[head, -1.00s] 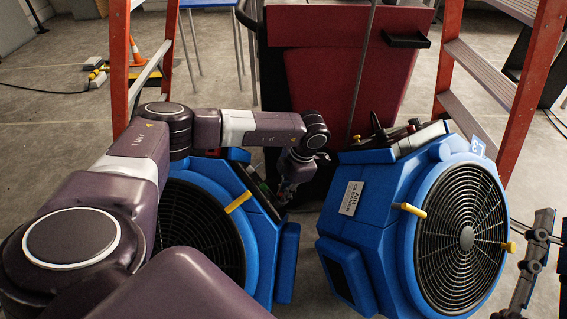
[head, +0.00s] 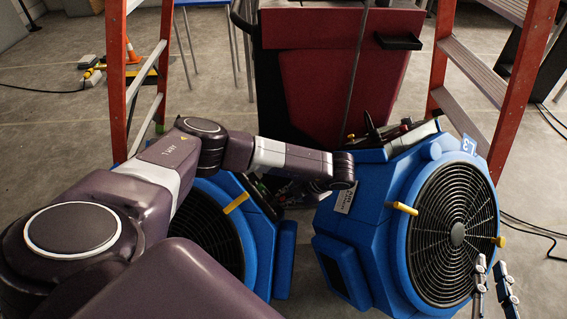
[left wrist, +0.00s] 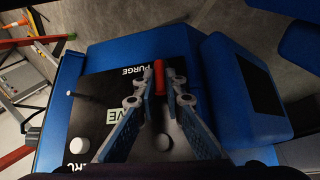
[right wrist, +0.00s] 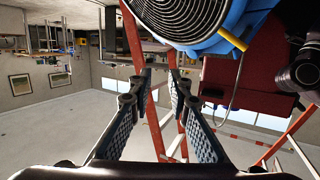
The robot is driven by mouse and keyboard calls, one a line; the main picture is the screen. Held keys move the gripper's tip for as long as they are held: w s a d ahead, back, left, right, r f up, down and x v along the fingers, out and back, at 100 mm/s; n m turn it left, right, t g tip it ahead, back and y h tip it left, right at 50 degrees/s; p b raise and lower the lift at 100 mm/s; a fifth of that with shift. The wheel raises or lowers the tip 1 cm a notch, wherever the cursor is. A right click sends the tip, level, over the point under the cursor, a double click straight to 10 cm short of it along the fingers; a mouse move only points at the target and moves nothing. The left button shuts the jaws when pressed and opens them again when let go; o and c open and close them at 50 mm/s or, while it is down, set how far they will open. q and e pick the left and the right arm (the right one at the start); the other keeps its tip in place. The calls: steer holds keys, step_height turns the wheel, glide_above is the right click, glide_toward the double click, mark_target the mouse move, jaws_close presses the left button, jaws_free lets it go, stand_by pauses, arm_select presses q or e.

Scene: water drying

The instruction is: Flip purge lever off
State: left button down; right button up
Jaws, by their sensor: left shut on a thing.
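The purge lever (left wrist: 159,76) shows in the left wrist view as a short red handle on a dark panel (left wrist: 105,88). The word PURGE is printed beside it, upside down in that view. My left gripper (left wrist: 161,92) has its fingers on both sides of the lever and is shut on it. In the head view the panel is on the left blue machine (head: 262,235), and my left wrist mostly hides the gripper and lever. My right gripper (head: 494,283) is at the lower right of the head view. In the right wrist view its fingers (right wrist: 153,88) are apart and empty.
A second blue machine (head: 370,195) with a round grille stands to the right, close to my left wrist. A red cabinet (head: 335,75) is behind. Orange ladders (head: 115,80) stand on both sides. A metal post (left wrist: 82,96) and a white knob (left wrist: 82,147) are on the panel.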

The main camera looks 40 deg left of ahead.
arm_select(q)
steer(key=shift+d, duration=0.15)
stand_by(0.4)
steer(key=c, duration=2.3)
jaws_free()
steer(key=v, duration=1.2)
steer(key=shift+d+f, duration=0.1)
steer(key=shift+f, duration=0.05)
